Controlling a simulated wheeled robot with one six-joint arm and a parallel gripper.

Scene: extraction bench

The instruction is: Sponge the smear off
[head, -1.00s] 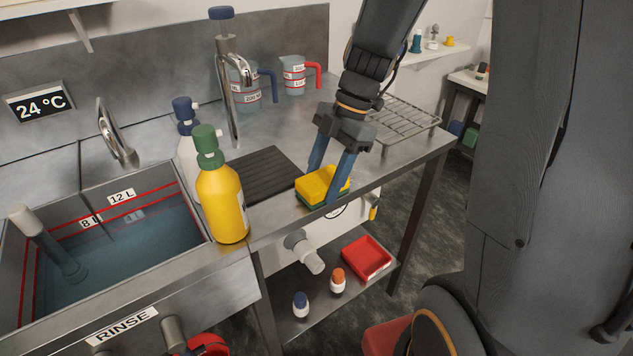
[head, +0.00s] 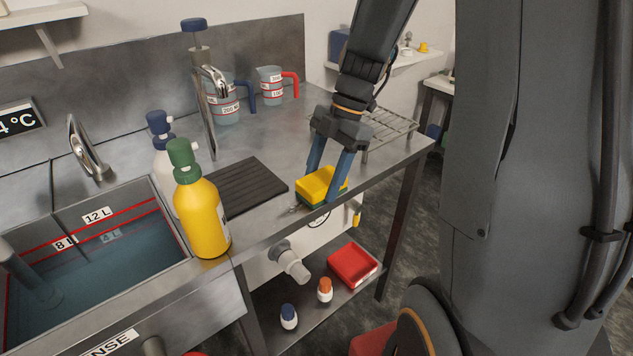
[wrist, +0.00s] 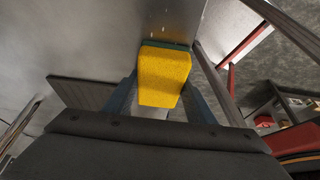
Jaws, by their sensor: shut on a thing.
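The sponge (head: 321,186) is yellow with a green underside, near the front edge of the steel bench, right of the black ribbed mat. My gripper (head: 322,191) is shut on it, one blue finger on each side. In the wrist view the sponge (wrist: 164,78) sits between the fingers, its green layer at the far end. I cannot tell whether its underside touches the bench. A small greyish mark (head: 293,209) shows on the bench just left of the sponge; I cannot tell if it is the smear. A few pale specks (wrist: 166,32) show beyond the sponge in the wrist view.
The black mat (head: 243,188) lies left of the sponge. A yellow bottle with a green cap (head: 202,216) stands by the sink (head: 100,262). Measuring jugs (head: 270,86) stand at the back, a wire rack (head: 392,130) behind my gripper. A red tray (head: 353,264) is below.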

